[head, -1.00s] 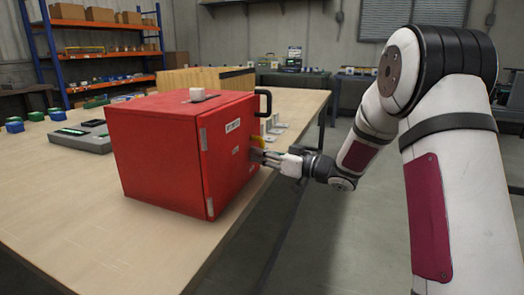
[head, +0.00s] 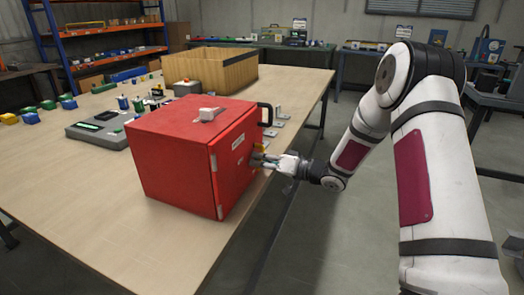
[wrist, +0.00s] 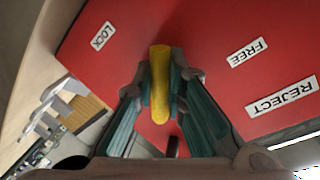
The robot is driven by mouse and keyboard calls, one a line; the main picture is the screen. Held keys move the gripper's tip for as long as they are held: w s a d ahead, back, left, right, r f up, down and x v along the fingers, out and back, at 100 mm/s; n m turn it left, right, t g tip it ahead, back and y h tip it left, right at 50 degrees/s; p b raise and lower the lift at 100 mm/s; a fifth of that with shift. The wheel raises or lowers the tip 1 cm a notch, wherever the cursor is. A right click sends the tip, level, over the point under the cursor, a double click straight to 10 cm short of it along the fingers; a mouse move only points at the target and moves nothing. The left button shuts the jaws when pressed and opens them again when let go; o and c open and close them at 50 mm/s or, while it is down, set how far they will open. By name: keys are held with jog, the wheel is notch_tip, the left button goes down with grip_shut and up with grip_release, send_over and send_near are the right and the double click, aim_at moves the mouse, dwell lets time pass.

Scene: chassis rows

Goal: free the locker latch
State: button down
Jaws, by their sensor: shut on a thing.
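The red locker (head: 170,165) stands on the wooden table with its door (head: 235,160) closed. The yellow latch (wrist: 160,85) is on the door; in the head view only a bit of it (head: 259,147) shows above the fingers. My gripper (wrist: 161,90) is shut on the latch, one finger on each side; it also shows at the door in the head view (head: 262,158). In the wrist view a LOCK label (wrist: 102,36) lies to the latch's left and a FREE label (wrist: 248,53) to its right. The latch points at neither label.
A REJECT label (wrist: 281,97) is on the red face. A black handle (head: 265,114) sticks out from the door above the latch. Grey brackets (head: 277,118) stand on the table behind the door.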

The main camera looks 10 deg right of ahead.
aim_at(248, 153)
jog(key=m+p, duration=0.1)
jog(key=r+m+p, duration=0.1)
jog(key=p, duration=0.1)
jog(key=s+m+g+p, duration=0.1)
jog(key=p, duration=0.1)
jog(key=shift+a+r+m, duration=0.3)
jog(key=shift+m, duration=0.1)
jog(key=shift+s+a+r+m+g+y+p, duration=0.15)
jog(key=shift+r+m+g+p, duration=0.2)
jog(key=shift+m, duration=0.35)
jog(key=shift+w+d+r+m+g+y+p, duration=0.1)
jog(key=shift+r+m+y+p, duration=0.1)
jog(key=shift+m+p, duration=0.35)
jog(key=shift+s+a+r+m+g+y+p, duration=0.15)
jog(key=shift+r+m+p, duration=0.1)
jog(key=shift+m, duration=0.6)
jog(key=c, duration=1.9)
grip_release()
jog(key=shift+d+r, duration=0.1)
jog(key=shift+d, duration=0.05)
jog(key=v, duration=1.1)
jog(key=shift+s+d, duration=0.25)
jog(key=shift+d, duration=0.05)
